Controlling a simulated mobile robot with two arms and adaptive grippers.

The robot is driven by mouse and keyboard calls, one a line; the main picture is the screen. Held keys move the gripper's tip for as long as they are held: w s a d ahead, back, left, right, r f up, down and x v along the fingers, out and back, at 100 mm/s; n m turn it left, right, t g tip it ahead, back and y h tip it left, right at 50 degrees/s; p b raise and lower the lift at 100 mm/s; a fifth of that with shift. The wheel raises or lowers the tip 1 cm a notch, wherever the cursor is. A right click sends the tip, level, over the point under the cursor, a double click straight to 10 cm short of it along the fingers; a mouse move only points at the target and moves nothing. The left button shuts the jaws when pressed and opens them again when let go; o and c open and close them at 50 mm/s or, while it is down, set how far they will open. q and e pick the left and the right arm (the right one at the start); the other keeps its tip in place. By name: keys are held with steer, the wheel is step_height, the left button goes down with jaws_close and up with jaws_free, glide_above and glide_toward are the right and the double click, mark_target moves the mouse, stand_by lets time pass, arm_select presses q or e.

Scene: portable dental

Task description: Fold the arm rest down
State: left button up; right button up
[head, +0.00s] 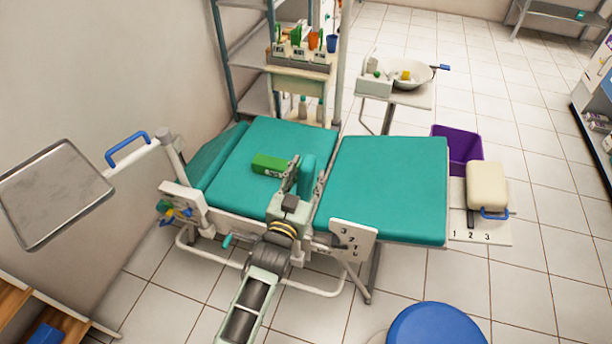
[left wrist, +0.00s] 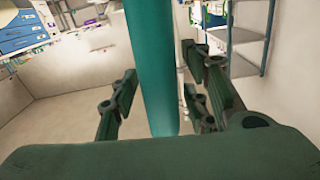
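The dental chair has a teal seat (head: 265,150) and a teal leg section (head: 390,185). The arm rest (head: 307,172) is a narrow teal pad standing upright at the chair's near side, between these two cushions. My left gripper (head: 303,180) is at this pad. In the left wrist view the pad (left wrist: 150,70) rises between the spread dark green fingers, close to the left one; contact is unclear. The fingers look open. My right gripper is not in view.
A green box (head: 271,165) lies on the seat just left of the gripper. A numbered white plate (head: 354,241) and a teal-handled lever (head: 229,240) are on the near side. A metal tray (head: 50,195) stands at left, a blue stool (head: 437,325) at front right.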

arm_select(q)
jaws_close()
stand_by(0.4)
